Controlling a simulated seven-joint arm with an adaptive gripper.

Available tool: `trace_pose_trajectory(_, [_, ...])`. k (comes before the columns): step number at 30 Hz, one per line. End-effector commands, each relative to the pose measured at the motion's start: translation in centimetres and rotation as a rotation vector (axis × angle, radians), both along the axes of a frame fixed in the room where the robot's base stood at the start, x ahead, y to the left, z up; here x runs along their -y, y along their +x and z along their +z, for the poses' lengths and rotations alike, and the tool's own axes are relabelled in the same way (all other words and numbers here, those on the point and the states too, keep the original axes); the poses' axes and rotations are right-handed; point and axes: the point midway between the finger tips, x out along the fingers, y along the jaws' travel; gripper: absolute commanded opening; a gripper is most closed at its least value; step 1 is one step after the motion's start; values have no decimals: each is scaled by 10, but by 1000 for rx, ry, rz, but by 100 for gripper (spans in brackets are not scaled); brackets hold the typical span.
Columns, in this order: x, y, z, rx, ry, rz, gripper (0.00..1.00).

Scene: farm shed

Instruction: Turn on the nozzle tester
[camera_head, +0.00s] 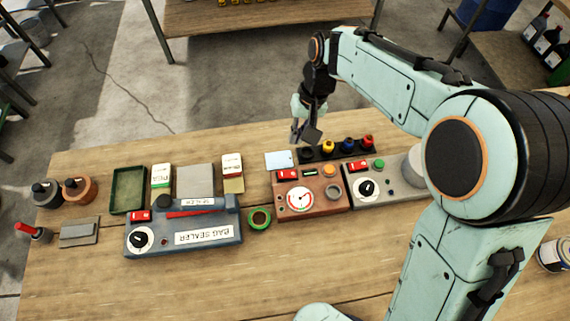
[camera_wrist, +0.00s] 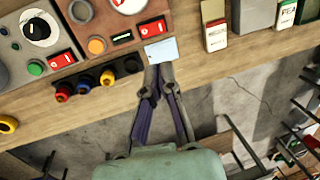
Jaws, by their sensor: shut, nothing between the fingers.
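A red-brown box with a round white gauge (camera_head: 300,200), which looks like the nozzle tester, sits on the bench right of centre. No name on it is readable. Its red rocker switch (camera_head: 287,174) is at its back left corner, beside a small dark display and an orange button (camera_head: 329,170). In the wrist view the switch (camera_wrist: 152,27) lies above the fingertips, just past a pale card (camera_wrist: 161,50). My gripper (camera_head: 298,138) is shut and empty, hanging near the bench's back edge, behind the card and apart from the switch. The switch position is unclear.
A grey box (camera_head: 391,190) with a dial, red switch and green button adjoins on the right. Coloured nozzles stand in a black rack (camera_head: 318,155) behind. A blue bag sealer (camera_head: 184,238) and green tape roll (camera_head: 259,219) are left. The front bench is clear.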

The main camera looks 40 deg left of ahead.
Motion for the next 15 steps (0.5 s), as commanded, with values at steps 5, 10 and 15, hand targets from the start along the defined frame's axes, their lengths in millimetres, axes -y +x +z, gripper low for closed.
trace_pose_trajectory(5, [-3, -5, -30, -6, -5, 3, 0])
trace_pose_trajectory(10, [-8, -11, -67, -6, -6, 2, 0])
trace_pose_trajectory(15, [-13, -14, -100, -3, -3, 1, 0])
